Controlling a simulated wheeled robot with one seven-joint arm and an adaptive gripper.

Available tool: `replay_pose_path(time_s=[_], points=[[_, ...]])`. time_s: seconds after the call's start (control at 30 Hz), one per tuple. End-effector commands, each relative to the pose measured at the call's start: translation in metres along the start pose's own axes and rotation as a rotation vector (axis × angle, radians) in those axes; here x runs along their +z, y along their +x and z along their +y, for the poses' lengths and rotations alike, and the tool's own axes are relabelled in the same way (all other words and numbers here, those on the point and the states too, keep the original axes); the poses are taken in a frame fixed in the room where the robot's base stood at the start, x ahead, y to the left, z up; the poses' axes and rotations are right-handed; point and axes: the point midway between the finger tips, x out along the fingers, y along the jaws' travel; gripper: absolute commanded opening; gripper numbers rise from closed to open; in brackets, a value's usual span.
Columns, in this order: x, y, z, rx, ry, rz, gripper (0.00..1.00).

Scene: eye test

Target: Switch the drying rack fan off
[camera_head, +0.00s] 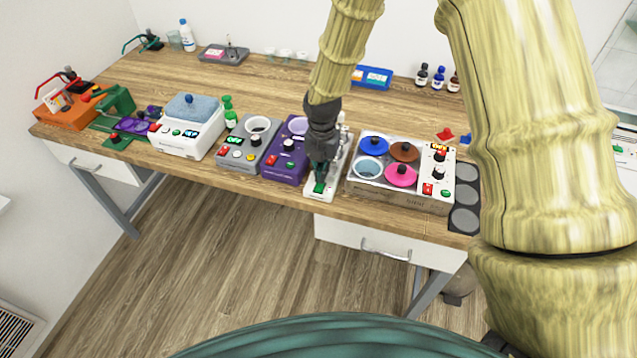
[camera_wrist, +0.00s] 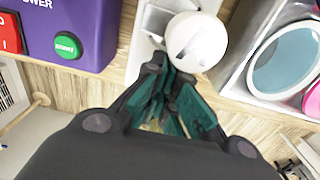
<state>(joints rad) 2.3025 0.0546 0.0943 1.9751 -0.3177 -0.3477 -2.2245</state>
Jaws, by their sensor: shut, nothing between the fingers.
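A narrow white device (camera_head: 338,165) stands near the front edge of the table, between a purple box and a four-well block. I cannot tell for sure whether it is the drying rack fan; no label on it is readable. In the wrist view the green fingers of my gripper (camera_wrist: 172,78) are shut and empty, close to a round white part (camera_wrist: 196,41). I cannot tell whether they touch it.
The purple box (camera_head: 285,163) with a green POWER-side button (camera_wrist: 68,45) stands close on the left. The four-well block (camera_head: 405,195) stands close on the right. A grey device (camera_head: 238,153) and a white bath (camera_head: 185,140) are farther left. The table behind is mostly clear.

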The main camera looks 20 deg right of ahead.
Motion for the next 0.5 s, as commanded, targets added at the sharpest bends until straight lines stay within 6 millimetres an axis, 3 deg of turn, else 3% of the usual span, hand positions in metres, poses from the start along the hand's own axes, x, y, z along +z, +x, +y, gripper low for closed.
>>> replay_pose_path(time_s=[0.5], points=[[0.000,-0.034,0.000,0.001,0.000,0.000,0.00]])
